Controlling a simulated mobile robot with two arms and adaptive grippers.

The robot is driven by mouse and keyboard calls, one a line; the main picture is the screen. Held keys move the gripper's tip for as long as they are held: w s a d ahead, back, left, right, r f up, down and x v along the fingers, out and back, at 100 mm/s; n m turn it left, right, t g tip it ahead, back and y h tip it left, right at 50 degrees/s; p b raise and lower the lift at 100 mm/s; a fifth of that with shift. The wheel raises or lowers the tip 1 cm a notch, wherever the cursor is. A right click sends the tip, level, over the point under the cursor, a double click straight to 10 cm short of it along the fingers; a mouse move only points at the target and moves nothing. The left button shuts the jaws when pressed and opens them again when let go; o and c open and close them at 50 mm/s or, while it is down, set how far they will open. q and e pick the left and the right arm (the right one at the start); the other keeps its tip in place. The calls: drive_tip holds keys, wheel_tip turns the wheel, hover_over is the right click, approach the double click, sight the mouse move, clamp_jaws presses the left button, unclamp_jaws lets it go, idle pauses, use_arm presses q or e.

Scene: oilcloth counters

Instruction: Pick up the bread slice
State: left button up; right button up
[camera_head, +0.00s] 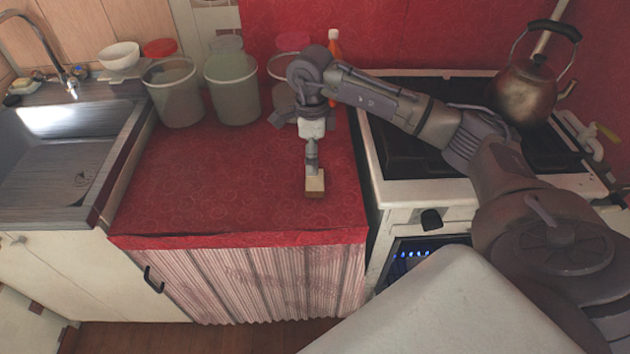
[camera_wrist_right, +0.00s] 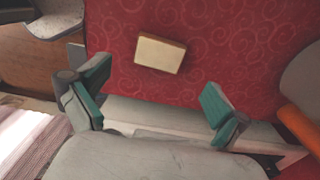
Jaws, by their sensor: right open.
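The bread slice (camera_head: 315,186) is a small pale block with a brown edge, lying on the red oilcloth counter near its front right part. In the right wrist view the bread slice (camera_wrist_right: 160,54) lies flat on the red cloth, ahead of the fingertips and between their lines. My right gripper (camera_head: 312,160) is above the counter just behind the slice in the head view. Its teal-padded fingers (camera_wrist_right: 152,90) are spread wide with nothing between them. Whether the gripper touches the slice is not clear in the head view. My left gripper is not in view.
A sink (camera_head: 50,150) is at left. A stove (camera_head: 415,190) with a kettle (camera_head: 528,88) is at right. The red cloth left of the slice is clear.

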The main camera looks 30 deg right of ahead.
sight(313, 179)
wheel_tip(313, 179, down, 8)
drive_tip(key=shift+d+r+p, duration=0.1)
drive_tip(key=shift+p, duration=0.5)
drive_tip(key=c, duration=0.9)
drive_tip(key=shift+o, duration=0.2)
